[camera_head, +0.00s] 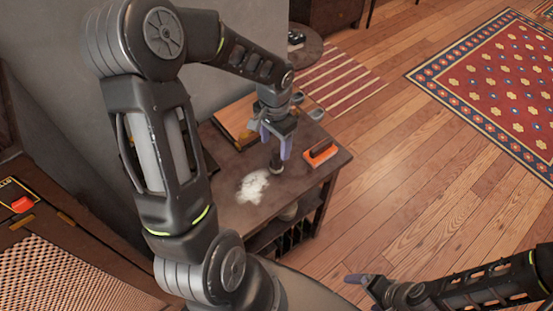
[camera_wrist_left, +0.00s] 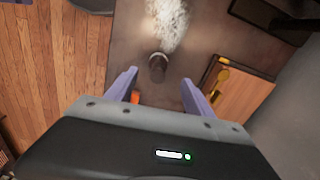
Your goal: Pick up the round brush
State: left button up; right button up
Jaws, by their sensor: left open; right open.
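The round brush (camera_head: 276,166) is a small dark upright piece with a pale band, standing on the dark table beside a patch of white powder. In the left wrist view the brush (camera_wrist_left: 158,66) shows just beyond the fingertips, near the middle. My left gripper (camera_head: 274,143) is open above the brush, pointing down, with its purple fingers apart. In the wrist view the left gripper's fingers (camera_wrist_left: 160,80) stand to either side of the brush's line, with nothing between them. My right gripper (camera_head: 362,290) is open and empty at the lower right, away from the table.
White powder (camera_head: 253,186) lies on the table (camera_head: 226,210). An orange block brush (camera_head: 321,153) lies near the table's right edge. Open wooden floor lies right.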

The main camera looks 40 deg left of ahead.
aim_at(276, 160)
pick_arm(q)
jog(key=shift+f, duration=1.25)
jog(key=shift+f, duration=0.1)
jog(key=f+p, duration=0.1)
jog(key=f, duration=0.4)
jog(key=shift+d, duration=0.2)
jog(key=shift+c, duration=0.4)
grip_shut()
